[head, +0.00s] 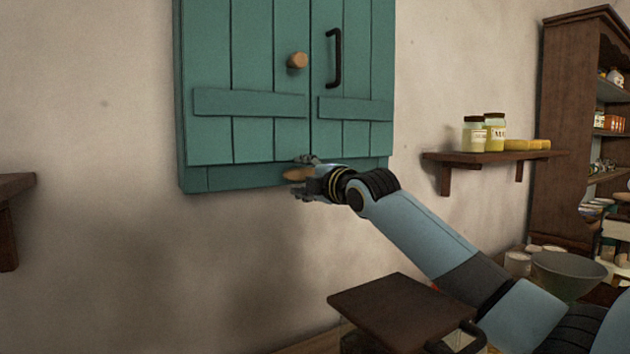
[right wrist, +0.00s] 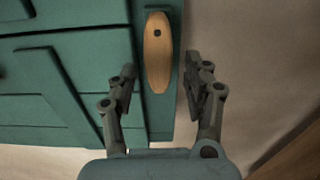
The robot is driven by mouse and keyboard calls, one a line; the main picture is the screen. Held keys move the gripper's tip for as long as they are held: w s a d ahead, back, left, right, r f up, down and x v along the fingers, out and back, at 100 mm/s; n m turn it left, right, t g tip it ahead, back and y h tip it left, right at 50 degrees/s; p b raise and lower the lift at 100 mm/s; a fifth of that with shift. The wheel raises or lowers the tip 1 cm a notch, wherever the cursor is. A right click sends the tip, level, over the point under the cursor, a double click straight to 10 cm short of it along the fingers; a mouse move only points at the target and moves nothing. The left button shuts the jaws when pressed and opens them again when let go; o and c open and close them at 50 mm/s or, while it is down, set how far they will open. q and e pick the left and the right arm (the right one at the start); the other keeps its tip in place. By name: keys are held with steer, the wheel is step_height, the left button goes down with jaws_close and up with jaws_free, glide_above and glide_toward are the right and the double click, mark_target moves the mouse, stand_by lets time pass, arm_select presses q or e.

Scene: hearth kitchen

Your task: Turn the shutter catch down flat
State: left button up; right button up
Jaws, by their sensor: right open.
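The shutter catch (head: 294,174) is a tan, long oval wooden piece on the teal rail below the closed shutters. In the right wrist view the catch (right wrist: 157,62) shows a dark pivot near its far end. It lies lengthwise along the rail, close to level in the head view. My right gripper (head: 303,176) is at the catch, coming in from the right. In the right wrist view its open fingers (right wrist: 160,85) stand on both sides of the catch's near end, with gaps showing. My left gripper is not in view.
The teal shutters (head: 255,135) have a round wooden knob (head: 297,60) and a dark handle (head: 335,58). A wall shelf (head: 470,158) with jars is to the right. A brown board (head: 400,312) and a grey bowl (head: 568,275) are below. The wall under the shutters is clear.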

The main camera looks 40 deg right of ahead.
steer(key=s, duration=1.1)
steer(key=shift+a, duration=0.35)
